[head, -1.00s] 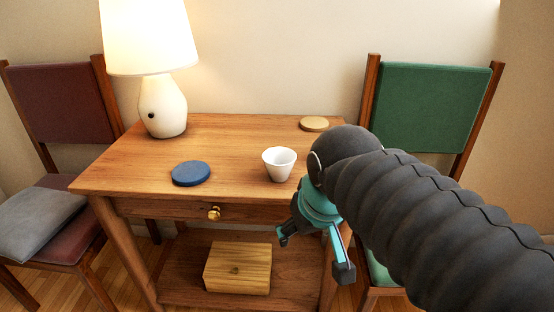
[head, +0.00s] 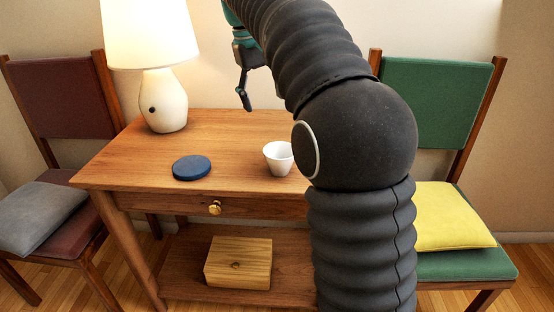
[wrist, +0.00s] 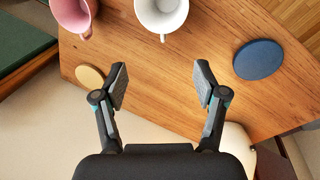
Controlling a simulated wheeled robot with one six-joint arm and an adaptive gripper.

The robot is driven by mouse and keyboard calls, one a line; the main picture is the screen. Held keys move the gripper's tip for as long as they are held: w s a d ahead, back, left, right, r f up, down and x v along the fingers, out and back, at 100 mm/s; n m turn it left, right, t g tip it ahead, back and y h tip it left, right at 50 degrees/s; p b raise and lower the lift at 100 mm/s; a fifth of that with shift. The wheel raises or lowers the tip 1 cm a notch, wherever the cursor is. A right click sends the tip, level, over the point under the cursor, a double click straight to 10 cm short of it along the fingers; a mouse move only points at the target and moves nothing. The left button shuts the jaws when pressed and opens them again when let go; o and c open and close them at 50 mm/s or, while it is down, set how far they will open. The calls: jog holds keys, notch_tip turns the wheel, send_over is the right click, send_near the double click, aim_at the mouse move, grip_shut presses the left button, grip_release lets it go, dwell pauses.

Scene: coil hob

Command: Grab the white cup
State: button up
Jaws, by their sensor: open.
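The white cup (head: 278,158) stands upright on the wooden table (head: 235,130), with its right side close to my arm in the head view. It also shows at the top edge of the wrist view (wrist: 162,12), partly cut off. My gripper (wrist: 161,82) is open and empty, its two fingers wide apart. In the head view my gripper (head: 244,92) is raised over the back of the table, behind the cup and apart from it; part of it is hidden by my arm.
A pink cup (wrist: 72,14) stands beside the white cup in the wrist view; my arm hides it in the head view. A blue disc (head: 191,167) and a tan disc (wrist: 89,77) lie on the table. A lamp (head: 164,100) stands back left. Chairs flank the table.

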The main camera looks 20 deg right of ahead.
aim_at(273, 144)
jog(key=f+b, duration=0.1)
jog(key=f, duration=0.3)
jog(key=d+f+b, duration=0.1)
jog(key=f, duration=0.4)
jog(key=d+f+b, duration=0.1)
jog(key=f, duration=0.3)
jog(key=shift+w+d+f, duration=0.15)
jog(key=shift+w+f, duration=0.15)
jog(key=shift+w, duration=0.1)
grip_shut()
